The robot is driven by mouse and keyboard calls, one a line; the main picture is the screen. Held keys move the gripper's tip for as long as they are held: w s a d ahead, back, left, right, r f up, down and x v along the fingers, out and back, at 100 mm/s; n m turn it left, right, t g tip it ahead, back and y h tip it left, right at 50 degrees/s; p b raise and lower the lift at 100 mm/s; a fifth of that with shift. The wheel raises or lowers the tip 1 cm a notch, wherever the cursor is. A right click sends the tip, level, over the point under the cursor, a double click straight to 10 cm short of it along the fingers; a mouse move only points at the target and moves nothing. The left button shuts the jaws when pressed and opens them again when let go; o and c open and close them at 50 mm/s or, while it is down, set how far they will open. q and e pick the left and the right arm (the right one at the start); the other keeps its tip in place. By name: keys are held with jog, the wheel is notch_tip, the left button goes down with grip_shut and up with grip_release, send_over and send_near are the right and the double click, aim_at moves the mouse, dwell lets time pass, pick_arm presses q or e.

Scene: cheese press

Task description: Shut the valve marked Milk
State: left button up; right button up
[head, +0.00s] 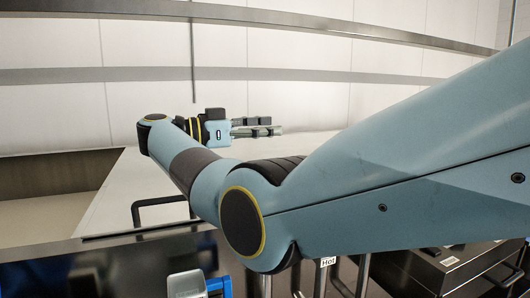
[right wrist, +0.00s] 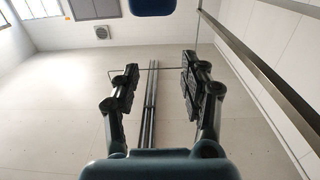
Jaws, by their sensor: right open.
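No valve marked Milk can be made out in either view. My right arm crosses the head view from the right and hides much of the middle. My right gripper (head: 272,127) is open and empty, pointing right above a pale flat surface. In the right wrist view its two fingers (right wrist: 160,84) stand well apart with nothing between them. A small label reading Hot (head: 328,262) shows below my arm, beside upright metal pipes. My left gripper is not in view.
A pale worktop (head: 118,212) lies behind my arm, with a black bar handle (head: 160,200) at its front. A metal rail (head: 330,27) runs along the white wall. A dark box (head: 425,275) stands at lower right. A blue part (head: 219,286) shows at the bottom edge.

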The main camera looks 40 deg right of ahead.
jog(key=shift+r, duration=1.6)
